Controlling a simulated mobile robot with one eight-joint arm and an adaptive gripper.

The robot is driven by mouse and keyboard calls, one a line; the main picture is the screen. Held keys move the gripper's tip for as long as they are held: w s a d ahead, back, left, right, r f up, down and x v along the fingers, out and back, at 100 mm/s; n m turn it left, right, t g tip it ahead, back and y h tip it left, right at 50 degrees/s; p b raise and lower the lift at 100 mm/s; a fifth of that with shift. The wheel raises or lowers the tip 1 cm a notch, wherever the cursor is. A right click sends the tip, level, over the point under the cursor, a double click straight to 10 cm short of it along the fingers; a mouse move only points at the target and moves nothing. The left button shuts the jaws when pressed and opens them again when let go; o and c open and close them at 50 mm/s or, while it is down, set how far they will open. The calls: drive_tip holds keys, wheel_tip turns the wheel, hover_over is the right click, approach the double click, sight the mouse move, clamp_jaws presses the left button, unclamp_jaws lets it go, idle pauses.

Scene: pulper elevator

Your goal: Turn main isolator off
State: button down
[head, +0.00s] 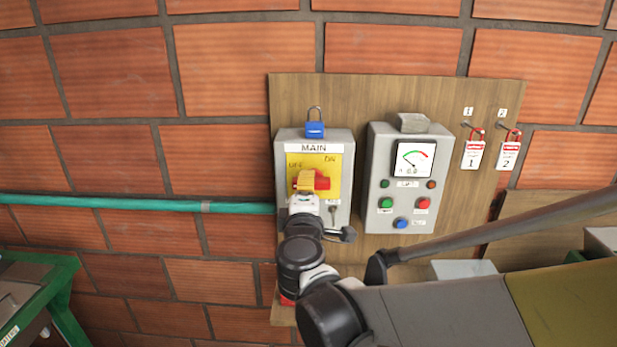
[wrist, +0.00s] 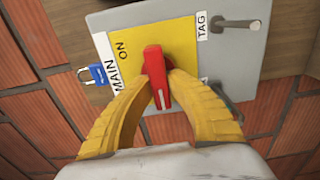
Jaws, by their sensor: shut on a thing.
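The main isolator (head: 342,145) is a grey box labelled MAIN on a wooden board, with a yellow plate (head: 325,163) marked OFF at upper left and ON at upper right. Its red rotary handle (head: 323,181) also shows in the wrist view (wrist: 154,65). There the handle has a pale mark at its lower end, away from the ON label. In the head view the handle lies roughly level. My gripper (wrist: 158,82) has yellow fingers on both sides of the handle, shut on it. One finger hides the OFF label in the wrist view.
A blue padlock (head: 315,130) is at the box's top edge. A control panel (head: 382,160) with a meter and buttons stands to the right. Red-and-white tags (head: 474,154) hang further right. A green pipe (head: 130,203) enters from the left. A green frame (head: 60,290) stands lower left.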

idle(0.3)
drive_tip(key=c, duration=1.3)
unclamp_jaws()
drive_tip(key=s, duration=1.2)
drive_tip(key=shift+a, duration=0.15)
